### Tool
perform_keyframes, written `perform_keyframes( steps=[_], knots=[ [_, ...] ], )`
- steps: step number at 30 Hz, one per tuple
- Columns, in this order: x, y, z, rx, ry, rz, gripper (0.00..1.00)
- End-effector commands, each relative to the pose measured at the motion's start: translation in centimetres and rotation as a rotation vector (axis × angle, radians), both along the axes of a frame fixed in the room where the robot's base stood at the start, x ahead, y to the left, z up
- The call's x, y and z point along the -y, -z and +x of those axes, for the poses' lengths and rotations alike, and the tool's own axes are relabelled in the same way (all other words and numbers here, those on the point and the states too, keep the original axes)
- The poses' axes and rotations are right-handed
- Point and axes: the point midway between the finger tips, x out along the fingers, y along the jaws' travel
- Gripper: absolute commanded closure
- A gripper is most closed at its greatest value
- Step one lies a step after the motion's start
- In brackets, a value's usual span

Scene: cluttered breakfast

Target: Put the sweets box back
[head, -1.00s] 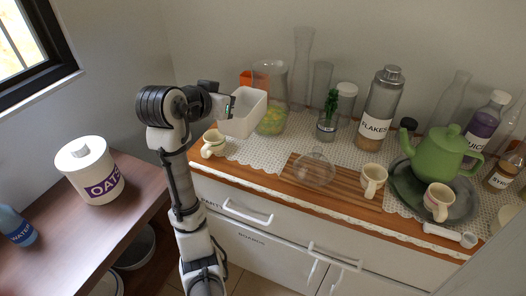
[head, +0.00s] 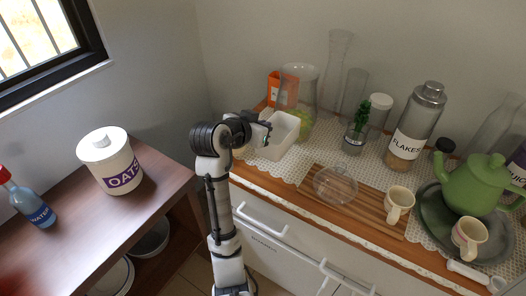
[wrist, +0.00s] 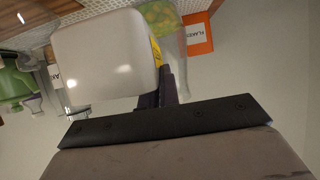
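The white open-topped sweets box (head: 279,138) is at the left end of the counter in the head view, in front of a glass jar. My gripper (head: 264,133) is at its left side. In the wrist view the box (wrist: 105,58) fills the upper left, with a yellow label on its side. The dark fingers of my gripper (wrist: 162,88) are at its edge and look shut on its wall. The box looks upright and low over the lace cloth. I cannot tell whether its base touches.
An orange box (head: 273,88) and the glass jar (head: 303,80) stand behind. A glass lid (head: 335,184) lies on a striped wooden board, with a mug (head: 398,204) at its right. The flakes jar (head: 415,125) and green teapot (head: 475,188) stand farther right. An oats canister (head: 108,160) is on the left table.

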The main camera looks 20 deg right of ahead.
Motion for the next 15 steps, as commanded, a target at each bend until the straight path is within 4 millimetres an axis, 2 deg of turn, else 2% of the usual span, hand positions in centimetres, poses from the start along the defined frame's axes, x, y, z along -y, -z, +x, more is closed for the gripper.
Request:
perform_keyframes(
  steps=[3,6,15],
  knots=[
    [0.0,2.9,-0.1,-0.007,0.0,0.0,1.0],
    [0.0,4.7,-0.1,-0.004,-0.001,-0.001,1.0],
    [0.0,7.1,0.0,-0.002,-0.001,0.0,1.0]
  ],
)
